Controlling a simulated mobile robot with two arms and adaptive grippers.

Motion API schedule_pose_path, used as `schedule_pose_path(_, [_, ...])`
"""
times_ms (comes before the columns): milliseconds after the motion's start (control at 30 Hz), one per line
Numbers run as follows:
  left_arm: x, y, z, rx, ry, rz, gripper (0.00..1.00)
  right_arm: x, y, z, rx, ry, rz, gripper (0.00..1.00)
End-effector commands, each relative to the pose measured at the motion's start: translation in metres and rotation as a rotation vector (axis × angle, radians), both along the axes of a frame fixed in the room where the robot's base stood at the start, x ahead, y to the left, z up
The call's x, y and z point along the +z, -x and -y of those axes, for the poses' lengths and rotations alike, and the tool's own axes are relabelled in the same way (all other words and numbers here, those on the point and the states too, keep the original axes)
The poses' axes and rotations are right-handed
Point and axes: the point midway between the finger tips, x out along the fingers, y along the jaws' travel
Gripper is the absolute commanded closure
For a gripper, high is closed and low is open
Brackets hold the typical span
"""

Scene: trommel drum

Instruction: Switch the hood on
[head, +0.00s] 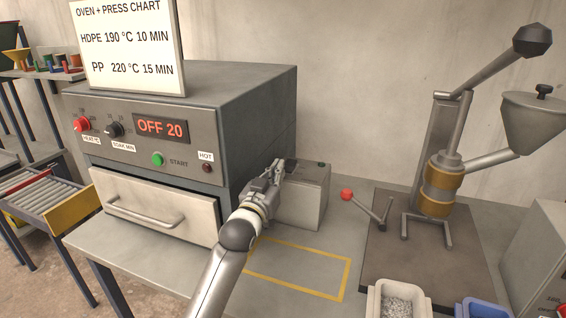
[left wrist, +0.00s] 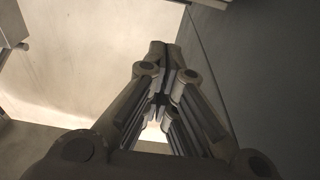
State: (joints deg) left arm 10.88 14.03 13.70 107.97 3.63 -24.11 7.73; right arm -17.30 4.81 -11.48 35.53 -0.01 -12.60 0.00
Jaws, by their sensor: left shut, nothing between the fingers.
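My left gripper (head: 287,166) is shut and empty. Its fingertips are at the top of a small grey box (head: 301,205) that stands on the bench beside the oven's right side; I cannot tell if they touch it. A dark part on top of the box (head: 291,161) is partly behind the fingers. A small green spot (head: 321,164) shows near the box's right top edge, unlit as far as I can tell. No hood can be made out. The left wrist view shows the closed fingers (left wrist: 162,50) with a dark panel to their right. My right gripper is out of view.
The grey oven (head: 230,110) with display "OFF 20" stands left of my arm, a chart (head: 126,45) on top. A yellow outline (head: 297,270) marks bare bench. A press (head: 440,180) with a red-knobbed lever (head: 347,194) stands right. A white bin (head: 399,300) is in front.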

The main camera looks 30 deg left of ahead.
Motion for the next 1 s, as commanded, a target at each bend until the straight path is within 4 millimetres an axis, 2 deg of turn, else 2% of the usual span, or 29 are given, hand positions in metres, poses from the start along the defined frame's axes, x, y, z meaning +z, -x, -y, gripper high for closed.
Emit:
schedule_pose_path(100, [-0.008, 0.018, 0.004, 0.001, 0.000, -0.001, 1.00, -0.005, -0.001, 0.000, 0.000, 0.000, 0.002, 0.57])
schedule_pose_path(300, [-0.012, 0.033, 0.008, 0.000, 0.000, -0.001, 1.00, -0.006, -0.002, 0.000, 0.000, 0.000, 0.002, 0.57])
schedule_pose_path(900, [-0.012, 0.034, 0.008, 0.001, 0.000, 0.000, 1.00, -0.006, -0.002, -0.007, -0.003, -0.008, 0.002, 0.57])
schedule_pose_path(1000, [-0.004, 0.034, 0.008, 0.001, 0.000, 0.000, 1.00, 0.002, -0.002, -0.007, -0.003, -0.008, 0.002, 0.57])
